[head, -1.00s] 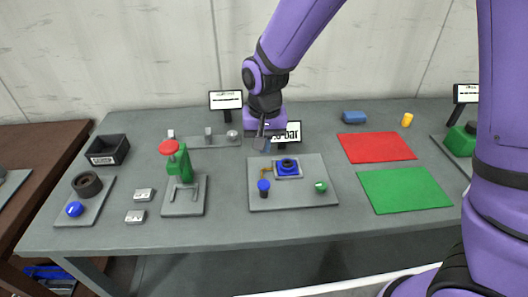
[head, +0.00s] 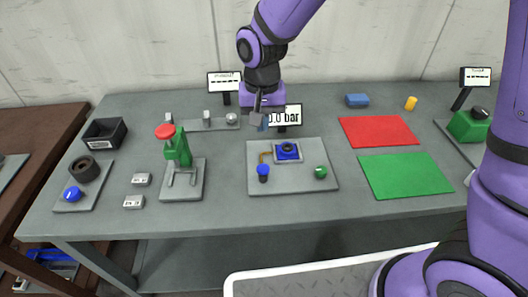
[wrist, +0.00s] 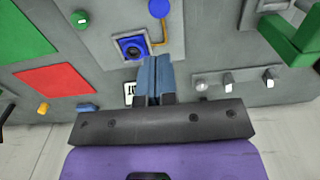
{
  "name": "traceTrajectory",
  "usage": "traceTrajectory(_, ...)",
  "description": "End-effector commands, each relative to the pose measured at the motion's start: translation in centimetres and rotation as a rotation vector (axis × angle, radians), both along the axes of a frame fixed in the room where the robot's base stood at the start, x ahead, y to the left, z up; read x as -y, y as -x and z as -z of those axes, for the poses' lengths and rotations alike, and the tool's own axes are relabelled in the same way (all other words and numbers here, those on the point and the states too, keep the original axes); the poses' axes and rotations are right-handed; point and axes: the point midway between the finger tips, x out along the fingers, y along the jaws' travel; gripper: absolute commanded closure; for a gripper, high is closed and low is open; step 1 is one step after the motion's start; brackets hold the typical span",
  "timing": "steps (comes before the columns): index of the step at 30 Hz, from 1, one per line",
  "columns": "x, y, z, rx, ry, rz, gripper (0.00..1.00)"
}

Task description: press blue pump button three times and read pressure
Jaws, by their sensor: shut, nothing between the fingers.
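A grey plate (head: 255,188) near the middle of the table bears a blue button (head: 263,171) on a dark stem, a blue square block with a dark ring (head: 287,151), and a green button (head: 320,172). A thin yellow pipe links the blue button and the block. Behind the plate a display (head: 284,117) reads "0.0 bar", its left edge partly covered. My gripper (head: 261,122) is above the back of the plate, shut and empty, apart from the button. In the wrist view its blue fingers (wrist: 154,66) lie together, below the ring block (wrist: 132,47) and the blue button (wrist: 159,9).
A green press with a red knob (head: 166,132) stands left of the plate. Another blue button (head: 73,194) is on a plate at far left. A red mat (head: 378,131) and a green mat (head: 405,175) lie right. A row of metal knobs (head: 207,118) stands behind.

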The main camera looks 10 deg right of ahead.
Motion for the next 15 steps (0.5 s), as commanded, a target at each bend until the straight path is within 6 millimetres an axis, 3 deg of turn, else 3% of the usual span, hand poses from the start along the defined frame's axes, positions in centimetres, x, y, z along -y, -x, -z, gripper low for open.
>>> traceTrajectory(10,0.0,0.0,0.2,-0.001,0.001,0.000,1.00)
traceTrajectory(15,0.0,0.1,1.8,-0.003,0.002,0.000,1.00)
